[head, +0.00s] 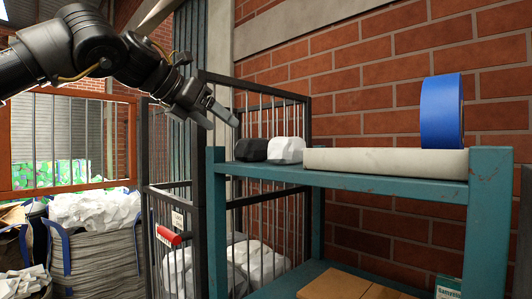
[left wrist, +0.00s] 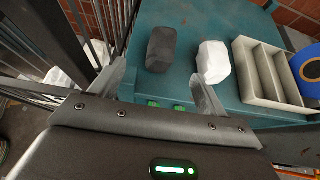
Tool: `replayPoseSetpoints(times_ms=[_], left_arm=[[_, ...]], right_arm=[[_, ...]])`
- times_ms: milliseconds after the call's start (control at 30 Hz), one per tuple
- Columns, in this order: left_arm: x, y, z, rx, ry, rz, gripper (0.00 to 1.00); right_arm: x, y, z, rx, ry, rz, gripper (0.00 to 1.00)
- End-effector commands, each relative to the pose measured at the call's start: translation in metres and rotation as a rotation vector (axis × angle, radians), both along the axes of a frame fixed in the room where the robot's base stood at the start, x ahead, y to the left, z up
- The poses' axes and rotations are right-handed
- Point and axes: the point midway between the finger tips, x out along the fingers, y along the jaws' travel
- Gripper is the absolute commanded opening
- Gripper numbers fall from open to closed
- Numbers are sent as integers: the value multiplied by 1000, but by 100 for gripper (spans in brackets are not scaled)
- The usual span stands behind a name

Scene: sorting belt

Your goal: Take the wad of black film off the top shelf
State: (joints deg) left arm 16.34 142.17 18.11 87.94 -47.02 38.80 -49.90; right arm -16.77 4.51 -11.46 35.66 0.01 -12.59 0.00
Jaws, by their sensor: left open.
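The wad of black film (head: 250,149) lies on the left end of the teal top shelf (head: 390,182), close beside a white wad (head: 286,150). In the left wrist view the black wad (left wrist: 162,49) and the white wad (left wrist: 213,62) stand a little apart. My left gripper (head: 222,115) is up and to the left of the black wad in the head view, open and empty. In the left wrist view its fingers (left wrist: 162,88) are spread, with the black wad beyond them. My right gripper is not in view.
A pale divided tray (head: 385,162) and a blue roll (head: 441,111) are on the shelf to the right. A dark barred cage (head: 205,165) stands left of the shelf. A cardboard box (head: 340,285) is on the lower shelf. A brick wall is behind.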

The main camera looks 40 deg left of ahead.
Motion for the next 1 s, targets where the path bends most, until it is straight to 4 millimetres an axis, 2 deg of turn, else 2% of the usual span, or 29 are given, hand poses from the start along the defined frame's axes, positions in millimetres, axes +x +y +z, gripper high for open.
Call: replayPoseSetpoints(times_ms=[233,500,600,800,1000], left_arm=[[-1,3,-1,0,0,8,76],[33,1,-19,0,3,8,76],[42,0,-24,-1,1,9,76],[46,-2,-27,-1,0,7,76],[67,-8,-36,-1,4,3,76]], right_arm=[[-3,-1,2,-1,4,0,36],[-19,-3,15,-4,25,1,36],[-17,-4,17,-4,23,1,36],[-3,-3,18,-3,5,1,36],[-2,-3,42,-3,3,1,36]])
